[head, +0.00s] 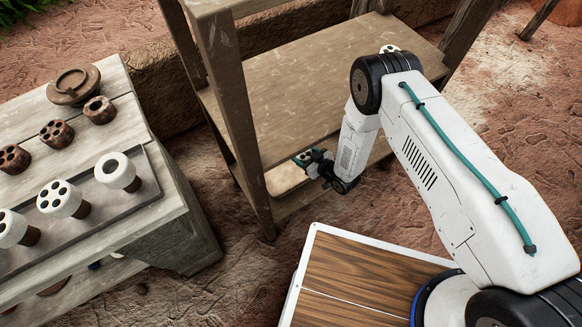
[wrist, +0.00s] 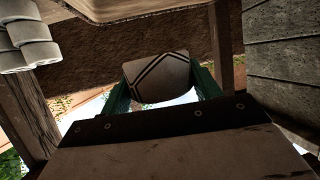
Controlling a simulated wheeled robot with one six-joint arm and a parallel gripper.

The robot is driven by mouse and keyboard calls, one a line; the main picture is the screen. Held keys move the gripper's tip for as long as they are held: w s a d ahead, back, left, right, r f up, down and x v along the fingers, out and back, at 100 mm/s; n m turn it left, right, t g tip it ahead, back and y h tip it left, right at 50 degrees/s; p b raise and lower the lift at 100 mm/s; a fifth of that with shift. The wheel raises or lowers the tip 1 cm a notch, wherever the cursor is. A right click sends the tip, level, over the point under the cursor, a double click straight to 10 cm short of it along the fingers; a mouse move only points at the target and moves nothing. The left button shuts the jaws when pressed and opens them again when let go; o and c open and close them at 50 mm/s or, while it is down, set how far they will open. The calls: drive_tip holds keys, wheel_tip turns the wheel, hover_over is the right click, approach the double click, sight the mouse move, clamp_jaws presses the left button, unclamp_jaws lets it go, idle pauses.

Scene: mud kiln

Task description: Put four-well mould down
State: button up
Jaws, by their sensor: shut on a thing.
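My gripper (head: 316,160) is at the wooden rack, below its broad upper board. In the wrist view its green fingers (wrist: 162,92) are shut on a pale, rounded piece (wrist: 157,78) with a dark double chevron line. This piece appears to be the four-well mould; its top shows small and partly hidden in the head view (head: 301,158), with dark spots on it. The held mould is close to a pale tan board (head: 286,179) low in the rack. I cannot tell whether the two touch.
The rack's broad board (head: 330,85) is bare; its front post (head: 228,100) stands left of my gripper.

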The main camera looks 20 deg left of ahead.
drive_tip(key=shift+s+a+f, duration=0.1)
drive_tip(key=shift+a+f, duration=0.05)
drive_tip(key=shift+f, duration=2.35)
drive_tip(key=shift+s+a+f, duration=0.1)
drive_tip(key=shift+a+f, duration=0.05)
drive_tip(key=shift+f, duration=2.3)
drive_tip(key=shift+f, duration=0.6)
drive_tip(key=o, duration=1.1)
